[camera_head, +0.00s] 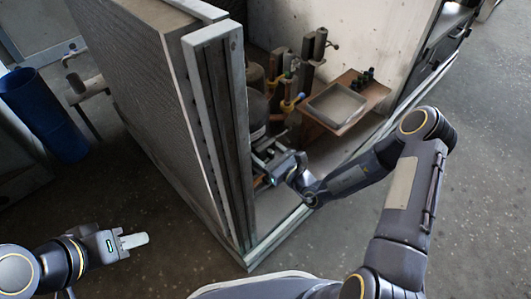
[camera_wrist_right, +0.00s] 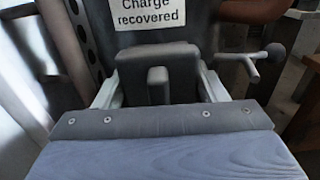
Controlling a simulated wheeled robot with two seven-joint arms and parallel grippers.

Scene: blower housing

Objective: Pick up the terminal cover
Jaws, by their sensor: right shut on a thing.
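The terminal cover (camera_wrist_right: 158,78) is a dark grey block with a raised tab on its near face. It shows in the right wrist view, in front of a dark body with a white label reading "Charge recovered" (camera_wrist_right: 151,12). My right gripper (camera_wrist_right: 158,92) has a pale finger on each side of the cover and is shut on it. I cannot tell whether the cover touches the body behind. In the head view my right gripper (camera_head: 264,160) reaches inside the housing, and the cover is not clear there. My left gripper (camera_head: 133,240) is low at left, away from the housing; its jaw gap is not visible.
A tall housing panel with a metal post (camera_head: 222,130) stands left of my right gripper. A wooden shelf (camera_head: 372,92) with a metal tray (camera_head: 338,105) is to the right. A small T-shaped handle (camera_wrist_right: 252,66) is right of the cover. A blue bin (camera_head: 45,115) stands far left.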

